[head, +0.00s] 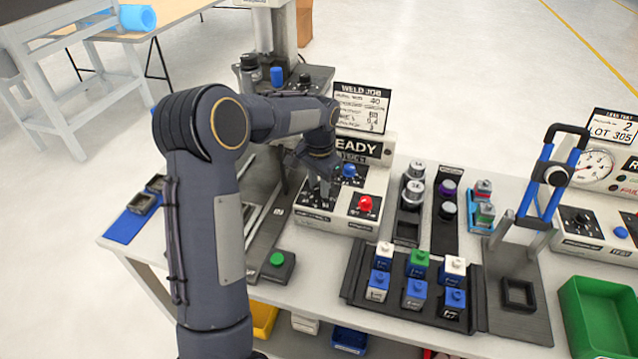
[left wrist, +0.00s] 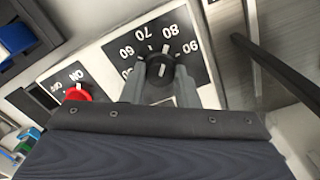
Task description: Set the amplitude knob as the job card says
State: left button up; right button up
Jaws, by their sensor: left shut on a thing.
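My left gripper (head: 322,188) reaches down onto the front panel of the white control box (head: 376,219) below the READY display. In the left wrist view, its two grey fingers (left wrist: 160,82) are shut on a black knob (left wrist: 160,68), one finger on each side. The knob's dial (left wrist: 128,38) has white numbers, with 60, 70, 80 and 90 readable. The knob's white mark points up, seemingly between 70 and 80. The WELD JOB card (head: 360,107) stands behind the box. Its larger figures include 40 and 80, but the row labels are too small to read. My right gripper is not in view.
A green button (head: 277,259) stands in front. A black tray (head: 352,284) of blocks and a clamp with blue handles (head: 545,180) are to the right.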

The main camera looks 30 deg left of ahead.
aim_at(319, 187)
pick_arm(q)
jog(key=o, duration=1)
jog(key=shift+c, duration=0.2)
notch_tip(319, 187, up, 8)
jog(key=shift+f, duration=0.25)
jog(key=shift+r, duration=0.15)
